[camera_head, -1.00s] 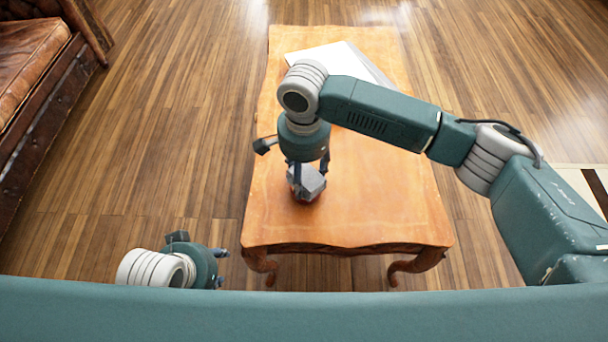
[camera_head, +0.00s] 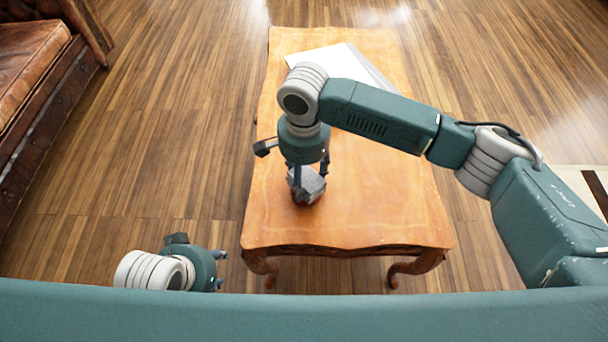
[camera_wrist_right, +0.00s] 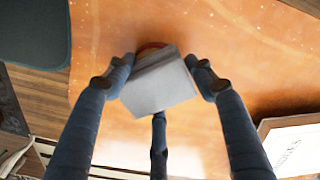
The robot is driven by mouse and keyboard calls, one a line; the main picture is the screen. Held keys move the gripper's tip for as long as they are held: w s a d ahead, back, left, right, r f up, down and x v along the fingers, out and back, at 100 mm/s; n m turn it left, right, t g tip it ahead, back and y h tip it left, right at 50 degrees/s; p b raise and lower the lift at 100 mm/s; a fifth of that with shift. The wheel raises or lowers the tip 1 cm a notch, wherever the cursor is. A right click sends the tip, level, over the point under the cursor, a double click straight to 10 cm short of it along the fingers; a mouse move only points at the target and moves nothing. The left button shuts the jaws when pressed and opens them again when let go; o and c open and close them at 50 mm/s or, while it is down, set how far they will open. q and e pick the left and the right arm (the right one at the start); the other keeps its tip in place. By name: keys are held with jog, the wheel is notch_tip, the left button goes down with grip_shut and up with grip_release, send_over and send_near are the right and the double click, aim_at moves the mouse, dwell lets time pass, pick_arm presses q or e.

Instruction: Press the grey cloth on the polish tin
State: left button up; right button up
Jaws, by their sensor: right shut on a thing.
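The grey cloth (camera_head: 311,181) is a folded, block-like piece in my right gripper (camera_head: 308,176), over the front-left part of the wooden table. In the right wrist view the fingers (camera_wrist_right: 159,80) close around the cloth (camera_wrist_right: 160,87). The polish tin (camera_head: 307,200) shows as a dark red edge just under the cloth; its red rim also shows behind the cloth in the right wrist view (camera_wrist_right: 151,46). The cloth hides most of the tin, and I cannot tell how firmly they touch. My left gripper (camera_head: 221,269) is empty, fingers apart, left of the table's front.
The table (camera_head: 390,210) has bare room to the right of the tin. A white paper-like or book-like thing (camera_head: 320,57) lies at its back. A brown leather sofa (camera_head: 30,60) stands at the far left on the wood floor.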

pick_arm(q)
jog(key=shift+s, duration=0.2)
dwell(1.2)
jog(key=shift+r+p, duration=0.95)
jog(key=shift+p, duration=0.1)
dwell(2.5)
